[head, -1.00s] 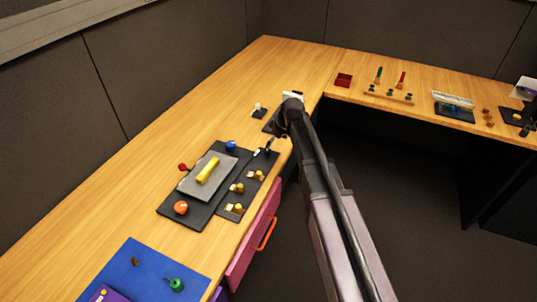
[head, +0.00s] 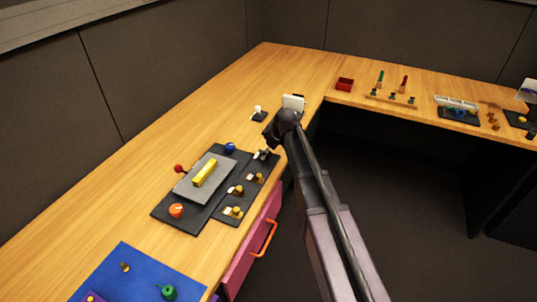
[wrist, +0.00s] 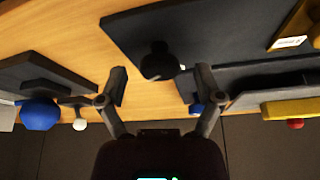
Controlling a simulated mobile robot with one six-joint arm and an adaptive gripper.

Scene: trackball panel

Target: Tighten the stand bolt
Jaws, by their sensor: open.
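My gripper (wrist: 161,76) is open and empty. In the wrist view a dark round knob (wrist: 158,60), perhaps the stand bolt, shows between the fingertips on the edge of a dark panel (wrist: 215,25). I cannot tell how far it is from the fingers; no contact shows. A blue ball (wrist: 40,114) on a dark stand (wrist: 40,75) is left of the fingers. In the head view my gripper (head: 268,143) is above the far end of the dark panel (head: 193,224), and my arm hides part of what lies there.
On the panel are a grey plate with a yellow bar (head: 205,172), an orange knob (head: 176,210), a red knob (head: 179,168) and a blue knob (head: 230,147). A white knob (head: 257,110) stands beyond. A pink drawer (head: 247,247) is below the edge.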

